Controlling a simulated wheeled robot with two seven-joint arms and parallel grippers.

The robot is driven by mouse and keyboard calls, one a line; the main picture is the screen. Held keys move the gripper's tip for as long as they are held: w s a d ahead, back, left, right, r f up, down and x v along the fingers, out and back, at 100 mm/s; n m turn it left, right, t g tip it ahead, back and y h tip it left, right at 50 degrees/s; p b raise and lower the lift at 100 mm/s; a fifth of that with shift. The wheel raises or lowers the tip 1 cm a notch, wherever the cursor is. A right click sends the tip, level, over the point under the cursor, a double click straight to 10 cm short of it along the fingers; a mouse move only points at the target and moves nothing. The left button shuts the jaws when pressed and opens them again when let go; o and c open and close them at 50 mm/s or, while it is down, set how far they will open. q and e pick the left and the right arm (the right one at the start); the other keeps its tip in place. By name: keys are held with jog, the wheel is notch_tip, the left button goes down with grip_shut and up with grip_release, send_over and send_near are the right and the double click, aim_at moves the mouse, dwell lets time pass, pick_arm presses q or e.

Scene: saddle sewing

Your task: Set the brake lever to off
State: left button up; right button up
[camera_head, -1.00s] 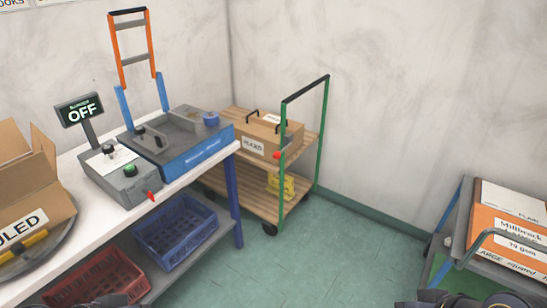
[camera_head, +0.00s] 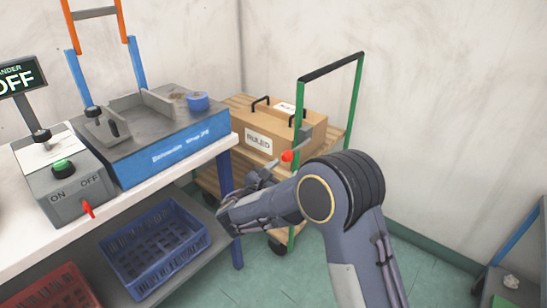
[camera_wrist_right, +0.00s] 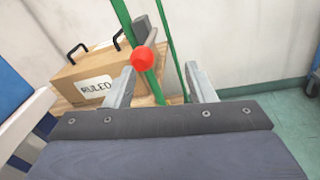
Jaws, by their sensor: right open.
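The brake lever's red knob (camera_head: 288,156) sits on the near green post of the wooden cart (camera_head: 240,102). In the right wrist view the red knob (camera_wrist_right: 143,60) shows large, with a grey bar (camera_wrist_right: 147,28) rising behind it. My right gripper (camera_head: 268,172) is beside the knob, on its left in the head view. In the wrist view my right gripper (camera_wrist_right: 160,72) is open, and the knob appears between its two fingers, nearer the left one. Contact cannot be told, and no off mark shows on the lever. My left gripper is out of view.
At left, a white bench (camera_head: 20,245) holds a blue machine (camera_head: 175,145) and a grey ON/OFF switch box (camera_head: 70,190). A blue crate (camera_head: 155,250) sits below.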

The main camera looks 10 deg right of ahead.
aim_at(285, 159)
jog(key=shift+w+a+f+n+t, duration=0.15)
jog(key=shift+w+a+n+t, duration=0.1)
jog(key=shift+w+a, duration=0.2)
jog(key=shift+w+a+f+n+t, duration=0.15)
jog(key=shift+w+a+n+t, duration=0.15)
jog(key=shift+w, duration=0.25)
jog(key=x, duration=0.7)
jog(key=shift+d, duration=0.1)
grip_shut()
